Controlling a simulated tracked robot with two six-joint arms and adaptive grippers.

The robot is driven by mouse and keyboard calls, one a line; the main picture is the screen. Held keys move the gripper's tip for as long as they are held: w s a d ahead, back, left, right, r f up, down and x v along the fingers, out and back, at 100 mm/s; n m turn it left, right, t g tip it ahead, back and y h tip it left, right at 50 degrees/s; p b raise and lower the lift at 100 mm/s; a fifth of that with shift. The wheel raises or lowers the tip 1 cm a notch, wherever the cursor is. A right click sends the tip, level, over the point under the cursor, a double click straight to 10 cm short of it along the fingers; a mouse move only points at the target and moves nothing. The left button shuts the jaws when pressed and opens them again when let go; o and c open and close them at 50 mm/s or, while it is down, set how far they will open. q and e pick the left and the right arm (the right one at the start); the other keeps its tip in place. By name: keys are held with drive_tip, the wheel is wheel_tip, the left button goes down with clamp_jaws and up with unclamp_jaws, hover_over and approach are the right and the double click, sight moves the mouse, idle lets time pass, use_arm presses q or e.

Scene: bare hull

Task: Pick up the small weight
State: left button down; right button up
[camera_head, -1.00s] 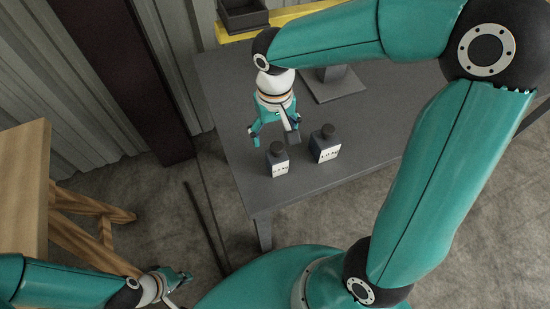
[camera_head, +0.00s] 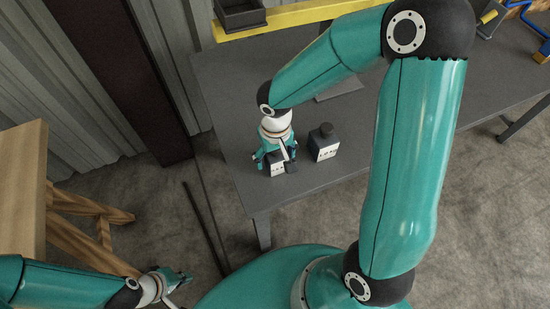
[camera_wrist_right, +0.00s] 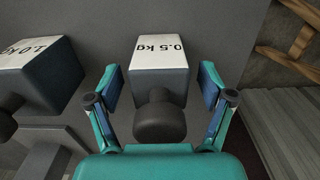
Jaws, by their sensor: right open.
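The small weight (camera_head: 277,170) is a dark block with a white label and a dark knob, standing near the left front edge of the grey table. In the right wrist view the small weight (camera_wrist_right: 161,62) reads 0.5 kg. My right gripper (camera_head: 275,163) is open, with its fingers on either side of the weight; in the wrist view the fingers (camera_wrist_right: 160,100) flank the block and knob with gaps visible. A larger weight (camera_head: 323,146) stands to the right; it reads 1.0 kg in the wrist view (camera_wrist_right: 45,75). My left gripper (camera_head: 178,277) is low at the left, away from the table.
The grey table (camera_head: 222,105) has free room to the left. A dark bin (camera_head: 240,15) and a yellow bar (camera_head: 285,18) are at the back. A wooden stand (camera_head: 25,190) is at the left. Blue-handled items (camera_head: 520,12) lie at the far right.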

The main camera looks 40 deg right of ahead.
clamp_jaws()
drive_tip(key=shift+r, duration=0.1)
drive_tip(key=shift+w+r, duration=0.1)
idle(0.4)
